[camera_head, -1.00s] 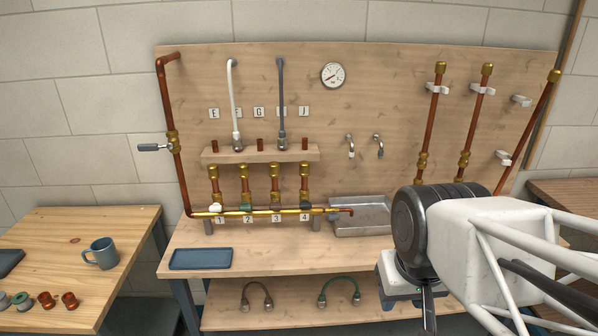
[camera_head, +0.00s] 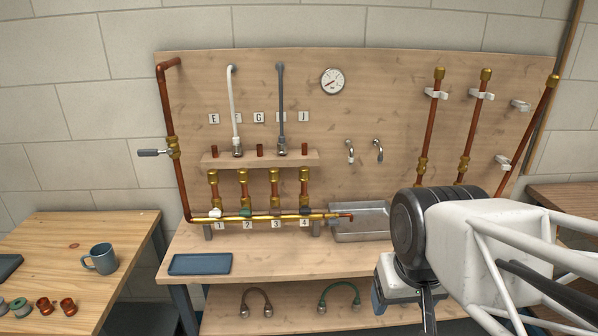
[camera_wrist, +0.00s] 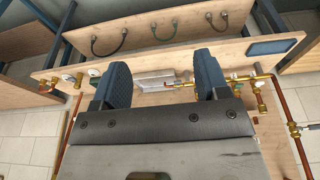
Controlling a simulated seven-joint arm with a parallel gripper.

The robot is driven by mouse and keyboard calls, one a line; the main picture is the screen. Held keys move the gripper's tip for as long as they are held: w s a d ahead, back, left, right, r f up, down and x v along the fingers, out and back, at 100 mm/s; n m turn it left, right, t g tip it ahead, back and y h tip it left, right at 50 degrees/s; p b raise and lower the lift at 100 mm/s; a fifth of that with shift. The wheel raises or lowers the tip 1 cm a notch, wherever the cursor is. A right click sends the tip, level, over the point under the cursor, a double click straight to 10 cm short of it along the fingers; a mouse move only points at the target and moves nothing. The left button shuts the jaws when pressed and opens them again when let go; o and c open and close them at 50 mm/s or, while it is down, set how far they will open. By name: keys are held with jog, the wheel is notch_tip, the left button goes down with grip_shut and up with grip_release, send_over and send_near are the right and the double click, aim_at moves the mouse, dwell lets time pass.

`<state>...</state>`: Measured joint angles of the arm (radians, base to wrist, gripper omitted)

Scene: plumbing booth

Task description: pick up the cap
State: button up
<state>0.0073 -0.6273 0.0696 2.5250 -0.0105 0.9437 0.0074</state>
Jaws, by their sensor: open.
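I cannot single out one loose part as the cap. Brass cap-like ends top the upright copper pipes at the right of the panel, such as the brass end (camera_head: 440,73) and its neighbour (camera_head: 486,75). Small copper fittings (camera_head: 68,306) stand on the left table, and I cannot tell whether one is a cap. My gripper shows in the wrist view (camera_wrist: 165,82) with two blue ridged fingers wide apart and nothing between them. In the head view its fingers are mostly hidden below my wrist, in front of the bench's right part.
A metal tray (camera_head: 375,236) sits on the bench beside my arm. A brass manifold (camera_head: 270,217) with numbered valves runs along the bench's back. A blue tray (camera_head: 200,264) lies front left. A mug (camera_head: 101,258) stands on the left table. Hoses (camera_head: 339,299) lie on the lower shelf.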

jog(key=w+a+r+n, duration=0.1)
jog(key=w+r+n, duration=0.35)
jog(key=w, duration=0.85)
jog(key=n+g, duration=0.3)
jog(key=n, duration=1.1)
send_over(304, 168)
jog(key=shift+m, duration=0.25)
notch_tip(304, 168, down, 4)
jog(key=shift+s+d+f, duration=0.1)
jog(key=shift+w, duration=0.25)
jog(key=shift+f, duration=0.15)
jog(key=shift+f, duration=1.2)
jog(key=shift+f, duration=0.15)
